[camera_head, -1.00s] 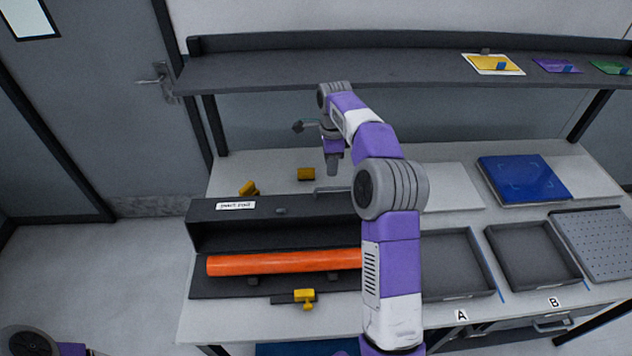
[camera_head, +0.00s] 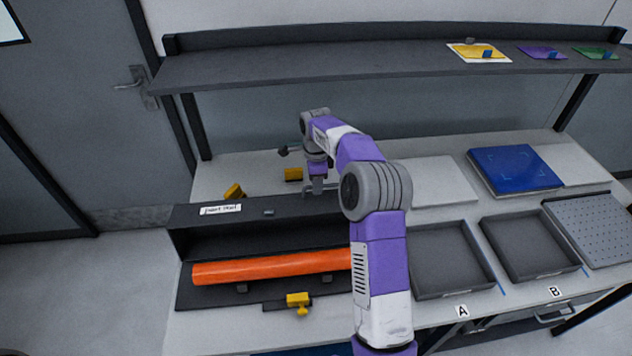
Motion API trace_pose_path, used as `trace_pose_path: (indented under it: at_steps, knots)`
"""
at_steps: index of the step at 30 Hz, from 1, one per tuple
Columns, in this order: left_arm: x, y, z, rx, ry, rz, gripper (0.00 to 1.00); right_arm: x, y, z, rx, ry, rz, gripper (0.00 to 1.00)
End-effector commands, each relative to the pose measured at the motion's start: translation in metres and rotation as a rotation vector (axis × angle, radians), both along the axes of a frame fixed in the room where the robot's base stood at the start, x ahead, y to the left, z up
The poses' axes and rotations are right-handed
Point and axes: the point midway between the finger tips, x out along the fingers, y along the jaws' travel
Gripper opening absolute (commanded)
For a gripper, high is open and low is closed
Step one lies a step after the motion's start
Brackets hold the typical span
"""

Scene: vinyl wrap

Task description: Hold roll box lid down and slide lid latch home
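The black roll box (camera_head: 185,296) lies open at the left of the table, with an orange roll (camera_head: 270,267) along it. Its lid (camera_head: 240,210) stands raised at the back, with a white label on it. A yellow latch piece (camera_head: 298,299) sits on a dark strip at the box's front edge. My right gripper (camera_head: 317,190) points down behind the lid's top edge, near its right part. Its fingertips are small and partly hidden, so I cannot tell whether it is open or touches the lid. My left gripper is out of view.
Two yellow blocks, one left (camera_head: 234,191) and one right (camera_head: 293,174), stand behind the box. Grey trays A (camera_head: 452,260) and B (camera_head: 530,248) and a blue pad (camera_head: 513,170) lie to the right. A shelf (camera_head: 360,70) spans the back above the table.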

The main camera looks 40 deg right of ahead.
Motion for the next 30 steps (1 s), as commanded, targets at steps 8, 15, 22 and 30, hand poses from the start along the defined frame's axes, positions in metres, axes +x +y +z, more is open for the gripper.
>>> trace_pose_path:
  at_steps: [8,15,22,30]
  knots:
    - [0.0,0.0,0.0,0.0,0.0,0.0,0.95,0.0,0.0,0.0,0.0,0.001,0.0,0.27]
    - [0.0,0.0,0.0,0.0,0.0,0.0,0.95,0.0,0.0,0.0,0.0,0.001,0.001,0.0]
    - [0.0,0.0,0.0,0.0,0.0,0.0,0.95,0.0,0.0,0.0,0.0,0.001,0.0,0.0]
    - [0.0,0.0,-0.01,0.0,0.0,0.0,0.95,0.002,0.011,0.001,-0.012,-0.023,0.018,0.0]
